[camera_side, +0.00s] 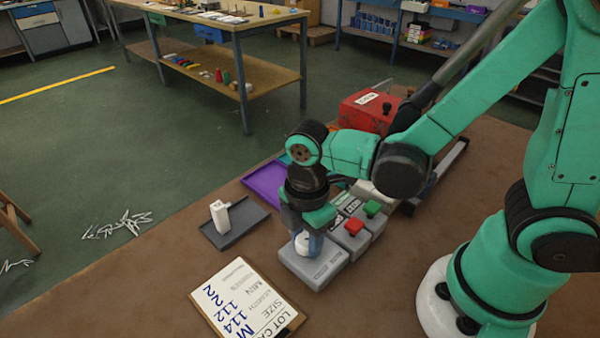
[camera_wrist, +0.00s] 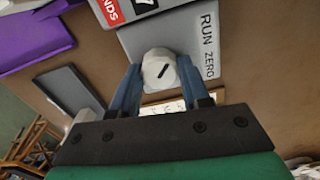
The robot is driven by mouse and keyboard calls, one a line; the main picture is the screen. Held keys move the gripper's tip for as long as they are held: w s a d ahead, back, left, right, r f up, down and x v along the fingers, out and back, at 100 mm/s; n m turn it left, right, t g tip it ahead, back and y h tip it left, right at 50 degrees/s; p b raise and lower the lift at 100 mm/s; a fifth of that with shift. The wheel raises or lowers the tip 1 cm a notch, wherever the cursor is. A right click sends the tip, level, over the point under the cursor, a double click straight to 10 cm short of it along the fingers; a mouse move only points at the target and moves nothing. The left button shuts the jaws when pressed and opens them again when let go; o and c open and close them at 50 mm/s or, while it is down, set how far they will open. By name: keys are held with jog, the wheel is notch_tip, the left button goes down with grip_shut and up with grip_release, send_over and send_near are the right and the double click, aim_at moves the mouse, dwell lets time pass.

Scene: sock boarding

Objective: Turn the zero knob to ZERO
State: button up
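The zero knob (camera_wrist: 158,72) is a white faceted knob with a dark slanted line on top. It sits on a grey box (camera_side: 318,266), and in the side view the knob shows low beneath my fingers (camera_side: 303,244). The words RUN (camera_wrist: 207,28) and ZERO (camera_wrist: 210,66) are printed to its right in the wrist view. The line tilts up to the right; I cannot tell which word it points at. My gripper (camera_wrist: 158,80) reaches down with one blue finger on each side of the knob. I cannot tell whether the fingers press on it.
Grey units with a red button (camera_side: 354,226) and a green button (camera_side: 372,208) stand just right of the box. A clipboard (camera_side: 246,300) lies in front. A dark grey tray (camera_side: 236,226) holds a white object, and a purple tray (camera_side: 264,184) lies behind.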

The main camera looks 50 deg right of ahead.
grip_shut()
jog(key=shift+m, duration=0.4)
jog(key=m, duration=0.3)
jog(key=shift+m, duration=0.3)
jog(key=m, duration=0.4)
jog(key=shift+m, duration=0.3)
jog(key=m, duration=0.4)
jog(key=shift+m, duration=2.5)
